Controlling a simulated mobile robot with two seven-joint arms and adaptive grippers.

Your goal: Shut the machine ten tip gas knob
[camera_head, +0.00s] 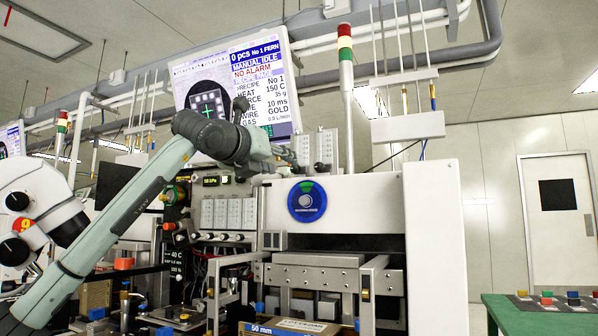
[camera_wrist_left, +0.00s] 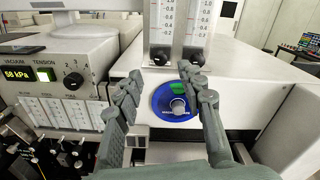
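Two clear flowmeters stand side by side on the machine top, the left one (camera_wrist_left: 165,20) and the right one (camera_wrist_left: 200,22) in the left wrist view. Each has a black knob at its foot, the left knob (camera_wrist_left: 159,57) and the right knob (camera_wrist_left: 194,56). I cannot read which is the tip gas knob. My left gripper (camera_wrist_left: 160,82) is open and empty, its fingertips apart just in front of the two knobs. In the head view my left gripper (camera_head: 284,156) is small, just left of the flowmeters (camera_head: 316,149). My right gripper is not in view.
A blue round dial (camera_head: 307,201) is on the white front panel. A monitor (camera_head: 237,85) hangs behind my left arm. A vacuum and tension box (camera_wrist_left: 60,68) is at left. A red, white and green signal tower (camera_head: 346,90) rises behind. A green table (camera_head: 540,312) is at right.

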